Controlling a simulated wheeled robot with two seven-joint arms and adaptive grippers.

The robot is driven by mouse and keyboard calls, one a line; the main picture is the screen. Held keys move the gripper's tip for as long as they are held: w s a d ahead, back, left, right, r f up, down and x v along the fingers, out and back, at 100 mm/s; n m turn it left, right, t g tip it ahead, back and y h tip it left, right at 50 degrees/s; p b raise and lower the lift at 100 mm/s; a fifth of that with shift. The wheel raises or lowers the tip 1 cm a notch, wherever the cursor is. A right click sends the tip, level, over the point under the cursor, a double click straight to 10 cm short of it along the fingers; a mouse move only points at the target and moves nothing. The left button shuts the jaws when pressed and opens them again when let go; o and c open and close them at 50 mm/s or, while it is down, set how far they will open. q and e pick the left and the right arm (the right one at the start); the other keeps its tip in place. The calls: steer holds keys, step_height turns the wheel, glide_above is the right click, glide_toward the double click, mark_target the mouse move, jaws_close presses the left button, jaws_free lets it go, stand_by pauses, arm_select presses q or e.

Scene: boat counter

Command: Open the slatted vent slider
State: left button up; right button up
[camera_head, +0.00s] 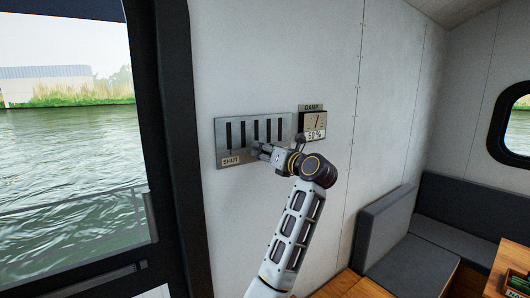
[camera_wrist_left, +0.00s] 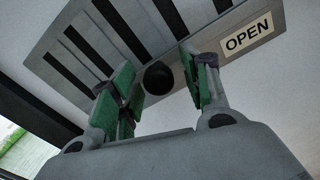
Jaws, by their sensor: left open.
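The slatted vent slider is a grey metal plate (camera_head: 222,138) with several dark vertical slots on the white wall. A "SHUT" label (camera_head: 230,160) shows at its lower left. The plate fills the upper part of the left wrist view (camera_wrist_left: 165,17), where an "OPEN" label (camera_wrist_left: 246,37) shows. A round black knob (camera_wrist_left: 158,79) sits on the plate between my left fingers. My left gripper (camera_head: 261,150) is at the plate's lower right, and its green-padded fingers (camera_wrist_left: 157,74) are open, one on each side of the knob. The head view hides the knob and the "OPEN" label.
A "DAMP" gauge (camera_head: 313,123) reading 60 % hangs on the wall just right of the plate, close to my wrist. A dark door frame (camera_head: 180,130) with a window stands at left. Grey bench cushions (camera_head: 415,265) and a wooden table (camera_head: 512,262) are at lower right.

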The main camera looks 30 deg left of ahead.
arm_select(q)
jaws_close()
steer(key=shift+w, duration=0.2)
stand_by(0.6)
jaws_free()
stand_by(0.3)
steer(key=shift+d, duration=0.1)
steer(key=v, duration=0.7)
steer(key=shift+d, duration=0.2)
steer(key=shift+f, duration=0.1)
stand_by(0.7)
